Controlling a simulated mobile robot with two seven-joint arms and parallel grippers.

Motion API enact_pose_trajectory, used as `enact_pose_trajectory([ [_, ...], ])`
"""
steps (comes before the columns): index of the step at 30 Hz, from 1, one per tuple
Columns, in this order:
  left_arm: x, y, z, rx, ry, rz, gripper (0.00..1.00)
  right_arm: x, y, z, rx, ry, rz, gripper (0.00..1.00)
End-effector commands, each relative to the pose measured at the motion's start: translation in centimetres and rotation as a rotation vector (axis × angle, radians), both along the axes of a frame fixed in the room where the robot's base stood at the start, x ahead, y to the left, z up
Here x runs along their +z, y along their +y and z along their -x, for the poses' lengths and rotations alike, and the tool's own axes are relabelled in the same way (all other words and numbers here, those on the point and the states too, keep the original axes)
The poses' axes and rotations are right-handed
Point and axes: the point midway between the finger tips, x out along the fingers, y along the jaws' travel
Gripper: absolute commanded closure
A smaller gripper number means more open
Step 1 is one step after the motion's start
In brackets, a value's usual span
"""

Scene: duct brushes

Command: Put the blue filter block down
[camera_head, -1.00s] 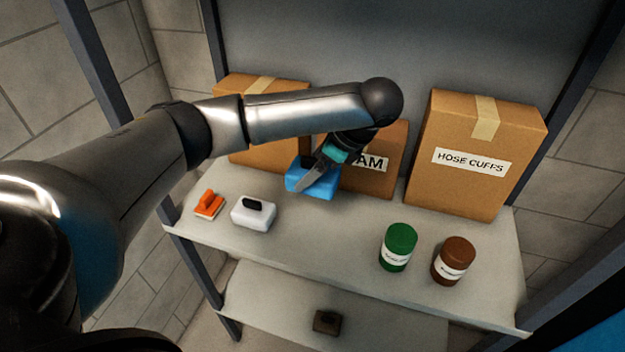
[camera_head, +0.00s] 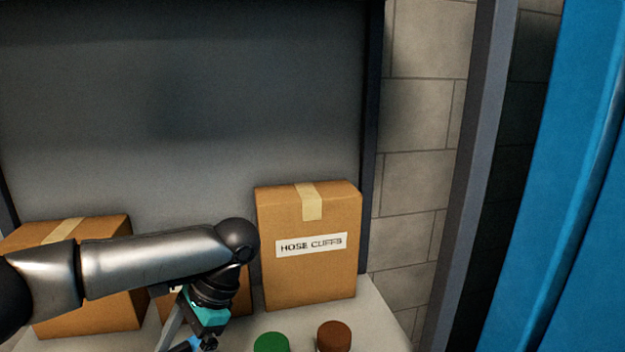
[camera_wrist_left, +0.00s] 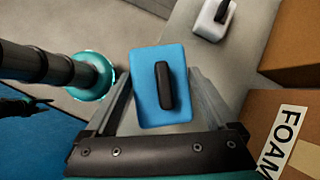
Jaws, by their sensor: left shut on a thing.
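The blue filter block (camera_wrist_left: 145,105), with a black handle (camera_wrist_left: 164,86) on top, is between the fingers of my left gripper (camera_wrist_left: 162,76) in the left wrist view. The gripper is shut on it. In the head view my left gripper (camera_head: 178,338) reaches down at the bottom edge, and only a sliver of blue shows there. The shelf (camera_head: 377,318) lies below. I cannot tell whether the block touches it.
A HOSE CUFFS box (camera_head: 310,270) stands at the back right, and a FOAM box (camera_wrist_left: 285,125) stands near the block. Another box (camera_head: 105,295) is at left. Green (camera_head: 271,343) and brown (camera_head: 334,337) jars stand in front. A white block (camera_wrist_left: 207,27) lies beyond my gripper.

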Motion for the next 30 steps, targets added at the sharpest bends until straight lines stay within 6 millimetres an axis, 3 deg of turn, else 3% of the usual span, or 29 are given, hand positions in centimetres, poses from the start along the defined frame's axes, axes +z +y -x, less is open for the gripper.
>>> enact_pose_trajectory([
  [1,-1.5,-0.6,0.5,0.063,-0.001,-0.001,0.65,-1.8,0.0,0.0,0.0,0.0,0.0,0.5],
  [6,-3.7,-2.4,2.7,0.298,0.001,0.001,0.65,-4.9,0.0,0.0,0.0,0.0,0.0,0.5],
  [15,-5.8,-4.7,5.8,0.644,-0.001,0.001,0.65,-8.9,0.0,0.0,0.0,0.0,0.0,0.5],
  [21,-6.0,-5.3,6.5,0.74,-0.003,0.001,0.65,-9.7,0.0,0.0,0.001,0.0,0.0,0.5],
  [30,-5.9,-5.6,6.7,0.742,-0.003,0.0,0.65,-9.6,0.0,0.0,0.001,0.0,0.0,0.5],
])
